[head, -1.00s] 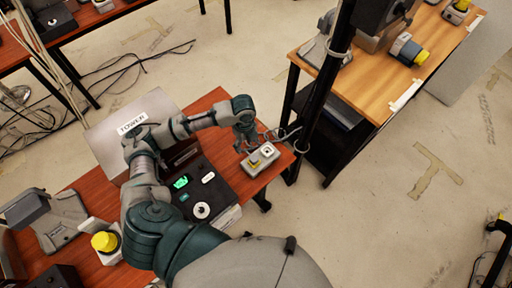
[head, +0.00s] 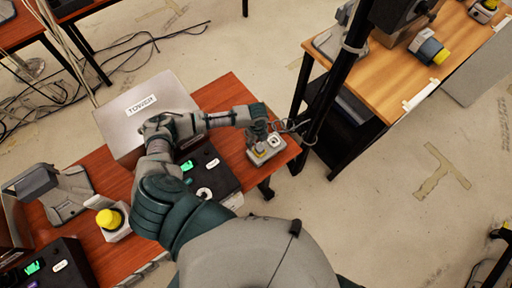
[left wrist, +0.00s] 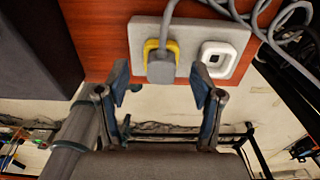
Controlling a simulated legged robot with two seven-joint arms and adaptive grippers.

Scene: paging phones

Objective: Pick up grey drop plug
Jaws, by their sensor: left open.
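The grey plug (left wrist: 162,66) sits in a yellow-edged socket on a light grey plate (left wrist: 233,32) at the end of the red-brown table. A grey cable runs from it. A white square socket (left wrist: 216,58) with a dark centre is beside it on the plate. My left gripper (left wrist: 161,90) is open and empty in the left wrist view; its two fingers point at the plate, one to each side of the plug, apart from it. In the head view my left gripper (head: 262,132) is over the plate and partly hides the plug. My right gripper is not in view.
A box labelled TOWER (head: 150,103) and a dark box with buttons (head: 216,172) are close to my left arm. A yellow button (head: 109,217) stands at the left. A black post (head: 335,90) and loose cable are just right of the gripper.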

